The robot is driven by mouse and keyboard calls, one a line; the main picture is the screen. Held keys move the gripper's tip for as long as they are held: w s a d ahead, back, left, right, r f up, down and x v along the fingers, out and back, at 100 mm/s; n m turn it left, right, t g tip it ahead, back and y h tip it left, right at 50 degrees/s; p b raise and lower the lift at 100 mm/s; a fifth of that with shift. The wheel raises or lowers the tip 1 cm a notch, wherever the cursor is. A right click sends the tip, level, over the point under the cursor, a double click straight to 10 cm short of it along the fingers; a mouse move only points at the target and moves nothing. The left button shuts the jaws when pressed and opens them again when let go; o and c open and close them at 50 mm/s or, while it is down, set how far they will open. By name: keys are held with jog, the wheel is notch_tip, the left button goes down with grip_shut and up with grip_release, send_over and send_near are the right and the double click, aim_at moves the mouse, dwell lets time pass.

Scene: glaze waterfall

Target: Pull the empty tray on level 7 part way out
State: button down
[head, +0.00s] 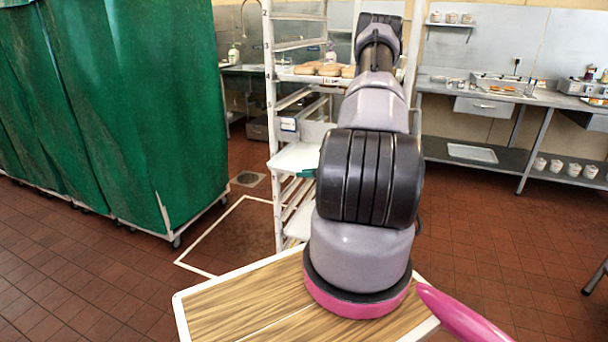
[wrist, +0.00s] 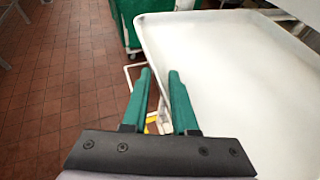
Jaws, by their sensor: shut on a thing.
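The empty tray (wrist: 235,70) is a pale, flat sheet with a raised rim, filling the right of the wrist view with nothing on its visible surface. In the head view the pale tray (head: 294,158) sits in the white rack, with its left end showing beside my arm. My gripper (wrist: 160,75) has two green fingers, one on each side of the tray's near-left rim, and is shut on it. In the head view only a bit of green finger (head: 306,173) shows under the tray; my arm hides the rest. I cannot read the level number.
The rack (head: 270,110) also holds a tray of round brown goods (head: 322,69) higher up. A green-curtained rack (head: 120,100) stands at the left. A wooden-topped surface (head: 245,305) lies in front. Counters (head: 520,95) line the back right.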

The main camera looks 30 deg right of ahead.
jog(key=c, duration=0.6)
grip_release()
jog(key=v, duration=1)
jog(key=shift+s, duration=0.4)
jog(key=shift+d, duration=0.1)
